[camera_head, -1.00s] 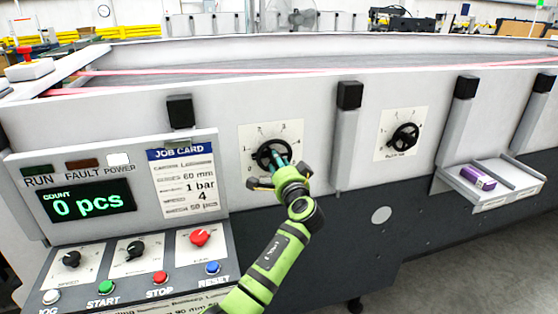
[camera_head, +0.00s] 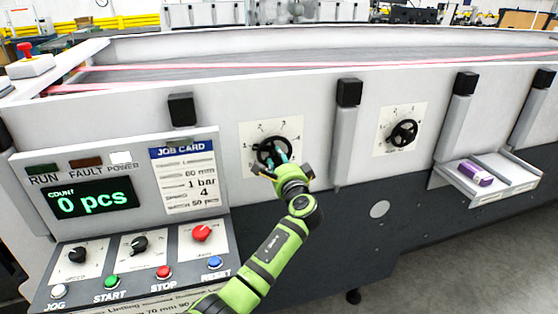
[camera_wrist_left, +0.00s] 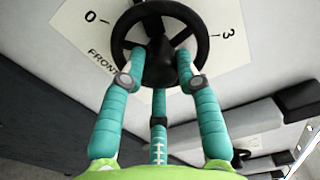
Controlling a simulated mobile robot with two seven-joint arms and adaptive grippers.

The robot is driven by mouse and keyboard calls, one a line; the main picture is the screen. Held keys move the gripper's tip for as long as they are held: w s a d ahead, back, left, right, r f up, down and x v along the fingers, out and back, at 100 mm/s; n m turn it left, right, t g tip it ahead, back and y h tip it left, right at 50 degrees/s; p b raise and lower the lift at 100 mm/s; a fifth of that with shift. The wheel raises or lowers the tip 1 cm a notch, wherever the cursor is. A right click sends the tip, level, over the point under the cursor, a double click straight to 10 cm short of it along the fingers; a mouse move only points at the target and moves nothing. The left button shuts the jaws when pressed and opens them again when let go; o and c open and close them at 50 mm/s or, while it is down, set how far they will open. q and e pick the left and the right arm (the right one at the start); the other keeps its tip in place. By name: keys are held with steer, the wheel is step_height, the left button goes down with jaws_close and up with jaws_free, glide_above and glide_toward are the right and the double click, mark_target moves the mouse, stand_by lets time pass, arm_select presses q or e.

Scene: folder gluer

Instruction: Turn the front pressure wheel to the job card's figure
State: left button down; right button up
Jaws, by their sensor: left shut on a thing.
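The front pressure wheel (camera_head: 272,143) is a black spoked handwheel on a white dial plate (camera_head: 294,129) left of the machine's middle. In the left wrist view the wheel (camera_wrist_left: 203,38) fills the top middle, with 0 to its left and 3 to its right. My left gripper (camera_head: 276,158) is shut on the wheel; its teal fingers (camera_wrist_left: 158,84) reach onto it from below. The pointer's exact setting cannot be read. The job card (camera_head: 184,180) shows "1 bar" among its lines. My right gripper is not in view.
A second black wheel (camera_head: 403,133) is on a similar plate to the right. A control panel with knobs and buttons (camera_head: 138,250) lies below the job card. Grey posts (camera_head: 347,140) stick out between the wheels.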

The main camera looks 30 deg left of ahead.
arm_select(q)
steer(key=c, duration=0.9)
jaws_free()
steer(key=shift+s, duration=0.1)
steer(key=shift+s+d, duration=0.15)
steer(key=shift+d, duration=0.15)
steer(key=v, duration=1.1)
steer(key=shift+s+f, duration=0.1)
